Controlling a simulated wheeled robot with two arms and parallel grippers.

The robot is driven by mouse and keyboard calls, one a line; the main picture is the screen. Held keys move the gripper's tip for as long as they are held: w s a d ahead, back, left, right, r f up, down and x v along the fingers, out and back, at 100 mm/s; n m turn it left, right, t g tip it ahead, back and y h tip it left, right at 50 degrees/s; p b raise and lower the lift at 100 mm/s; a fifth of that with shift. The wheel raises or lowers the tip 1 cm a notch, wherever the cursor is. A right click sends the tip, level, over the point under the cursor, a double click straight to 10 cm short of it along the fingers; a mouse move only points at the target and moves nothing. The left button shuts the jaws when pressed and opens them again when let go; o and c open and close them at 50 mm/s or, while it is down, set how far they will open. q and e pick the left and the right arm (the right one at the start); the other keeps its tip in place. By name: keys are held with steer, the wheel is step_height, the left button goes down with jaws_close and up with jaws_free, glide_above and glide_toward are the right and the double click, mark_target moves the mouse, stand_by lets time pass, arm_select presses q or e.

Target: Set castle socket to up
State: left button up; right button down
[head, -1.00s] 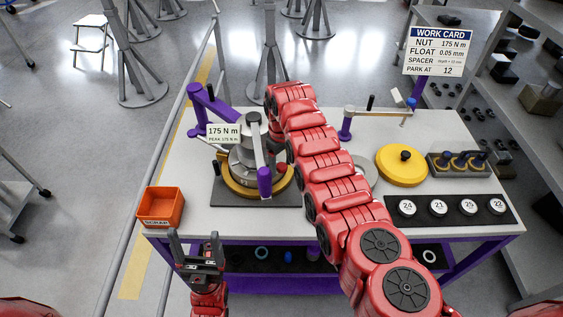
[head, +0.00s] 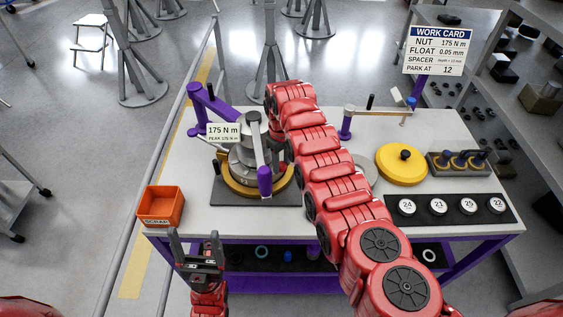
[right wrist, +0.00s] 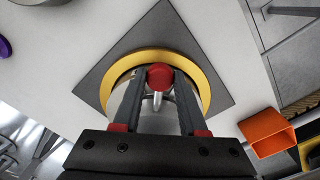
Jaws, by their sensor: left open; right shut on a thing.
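The tool stack, which I take to be the castle socket (head: 244,158), is grey metal and stands upright in a yellow ring (head: 230,188) on a dark square mat. A purple-handled bar (head: 264,182) lies across it. A red knob on a light rod (right wrist: 160,77) shows between the fingers of my right gripper (right wrist: 158,98) in the right wrist view, over the ring. My right gripper is shut on it; the exact contact is hard to see. In the head view my right arm hides that gripper. My left gripper (head: 195,236) is open and empty in front of the table.
An orange scrap bin (head: 160,207) sits at the table's left front corner. A readout (head: 223,132) says 175 N m. A yellow disc (head: 401,165), a tool rack (head: 460,163) and numbered discs (head: 438,206) are on the right. A work card (head: 438,52) stands behind.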

stand_by(0.7)
steer(key=shift+w+r+b, duration=0.15)
steer(key=shift+r+b, duration=0.3)
steer(key=shift+r, duration=1.45)
steer(key=c, duration=0.7)
jaws_free()
steer(key=shift+c, duration=0.2)
steer(key=shift+o, duration=1.5)
steer(key=shift+f, duration=0.1)
